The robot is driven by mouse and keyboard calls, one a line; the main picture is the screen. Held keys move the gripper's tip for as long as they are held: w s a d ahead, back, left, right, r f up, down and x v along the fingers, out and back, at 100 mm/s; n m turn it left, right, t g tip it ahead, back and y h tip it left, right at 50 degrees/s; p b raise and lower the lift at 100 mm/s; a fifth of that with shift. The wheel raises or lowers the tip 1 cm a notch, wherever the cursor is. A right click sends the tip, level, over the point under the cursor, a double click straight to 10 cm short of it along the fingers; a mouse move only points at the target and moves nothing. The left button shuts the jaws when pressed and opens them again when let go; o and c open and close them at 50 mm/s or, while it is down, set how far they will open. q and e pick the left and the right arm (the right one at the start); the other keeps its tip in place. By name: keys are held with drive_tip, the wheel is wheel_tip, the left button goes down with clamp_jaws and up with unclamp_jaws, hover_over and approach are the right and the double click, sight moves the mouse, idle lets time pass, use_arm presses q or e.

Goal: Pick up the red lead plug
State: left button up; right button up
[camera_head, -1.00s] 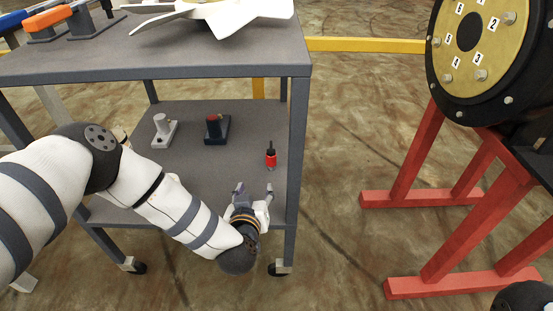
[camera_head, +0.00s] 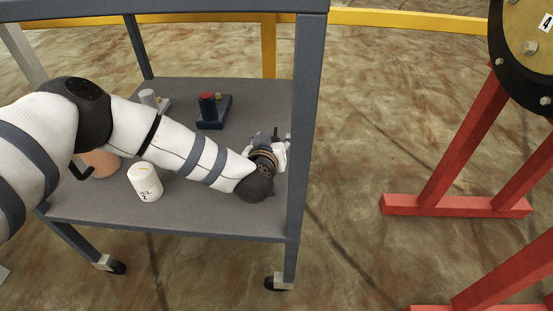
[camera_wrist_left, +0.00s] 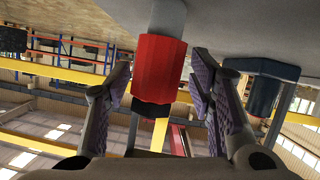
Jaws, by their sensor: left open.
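The red lead plug (camera_wrist_left: 158,68) shows large in the left wrist view, with a red body, a grey section above it in the picture and a dark narrow tip below. My left gripper (camera_wrist_left: 160,80) is open, with one finger on each side of the plug. I cannot tell whether either finger touches it. In the head view my left gripper (camera_head: 274,138) is low over the lower shelf (camera_head: 250,95) near its right post, and the plug is mostly hidden behind it. My right gripper is not in view.
A dark blue block with a red knob (camera_head: 208,103) stands left of the gripper, beside a grey-knobbed one (camera_head: 150,98). A white labelled cylinder (camera_head: 145,182) is in front of my arm. The cart's right post (camera_head: 303,130) is close by. Red stand legs (camera_head: 460,205) are further right.

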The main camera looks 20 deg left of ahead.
use_arm(q)
drive_tip(key=shift+w+a+f, duration=0.1)
drive_tip(key=shift+w+f, duration=0.05)
drive_tip(key=shift+w, duration=0.2)
drive_tip(key=shift+r, duration=0.25)
clamp_jaws()
